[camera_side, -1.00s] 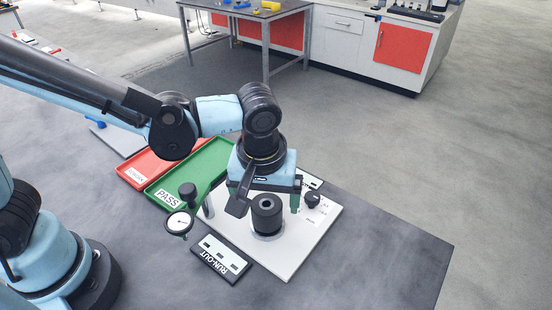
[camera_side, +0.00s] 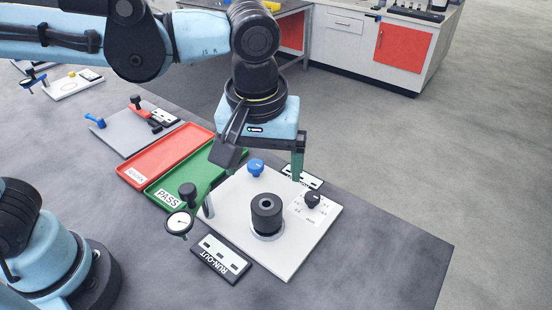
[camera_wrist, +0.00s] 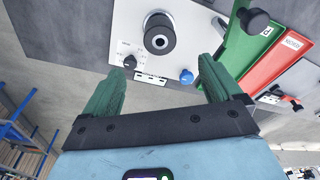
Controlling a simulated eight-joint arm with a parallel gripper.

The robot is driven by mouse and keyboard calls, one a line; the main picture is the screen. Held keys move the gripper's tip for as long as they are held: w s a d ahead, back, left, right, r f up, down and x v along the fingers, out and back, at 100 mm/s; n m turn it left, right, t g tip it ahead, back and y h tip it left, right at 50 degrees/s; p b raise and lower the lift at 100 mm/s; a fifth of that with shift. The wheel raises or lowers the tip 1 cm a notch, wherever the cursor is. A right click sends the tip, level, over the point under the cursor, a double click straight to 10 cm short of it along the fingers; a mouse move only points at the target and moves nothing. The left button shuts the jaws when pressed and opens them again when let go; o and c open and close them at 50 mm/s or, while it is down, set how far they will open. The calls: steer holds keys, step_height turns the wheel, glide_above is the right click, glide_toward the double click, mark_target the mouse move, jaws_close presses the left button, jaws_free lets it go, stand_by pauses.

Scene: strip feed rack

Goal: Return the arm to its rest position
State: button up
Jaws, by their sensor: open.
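My gripper (camera_wrist: 160,92) shows in the wrist view with its two green fingers spread wide apart and nothing between them. In the side view my gripper (camera_side: 272,158) hangs above the back part of the white plate, clear of it; one green finger shows at its right and the other is largely hidden. A black cylinder (camera_side: 267,214) with a central hole stands upright on the white plate (camera_side: 290,262), below and in front of my gripper. The same cylinder (camera_wrist: 159,36) shows in the wrist view beyond the fingertips.
A dial gauge (camera_side: 179,222) stands at the plate's left. A blue knob (camera_side: 256,167) and a black knob (camera_side: 312,200) are on the plate. A green PASS tray (camera_side: 186,178) and a red tray (camera_side: 152,167) lie to the left. The table's right front is clear.

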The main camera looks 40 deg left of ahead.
steer(key=shift+a, duration=0.1)
steer(key=a+f+m+t, duration=0.3)
steer(key=a+m+t, duration=0.2)
steer(key=a, duration=1.3)
steer(key=shift+s+a+m+t+h, duration=0.2)
steer(key=shift+a+m+t+h, duration=0.1)
steer(key=shift+a+m+h, duration=0.15)
steer(key=shift+d, duration=0.1)
